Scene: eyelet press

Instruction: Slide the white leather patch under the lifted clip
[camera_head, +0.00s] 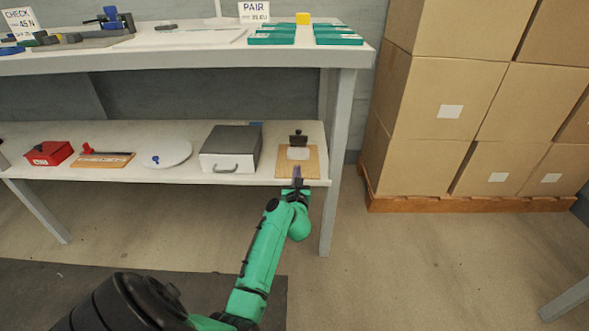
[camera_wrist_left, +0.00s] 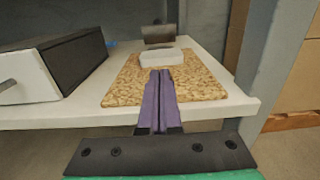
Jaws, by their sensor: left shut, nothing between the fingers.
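The white leather patch (camera_head: 298,153) lies on a cork board (camera_head: 284,166) on the lower shelf. In the left wrist view the patch (camera_wrist_left: 163,57) lies on the speckled board (camera_wrist_left: 205,85), just in front of a dark metal clip (camera_wrist_left: 158,33). The clip (camera_head: 298,138) stands at the back of the board in the head view. Whether the patch reaches under it I cannot tell. My left gripper (camera_head: 297,172) is shut and empty, its purple fingers (camera_wrist_left: 160,76) pointing at the near edge of the patch. Whether they touch it is unclear. My right gripper is not in view.
A grey-topped box (camera_head: 230,140) with a handle stands left of the board. A white disc (camera_head: 166,154) and a red box (camera_head: 48,153) sit farther left. A shelf leg (camera_head: 339,160) rises close at the right. The upper shelf (camera_head: 200,57) overhangs from above.

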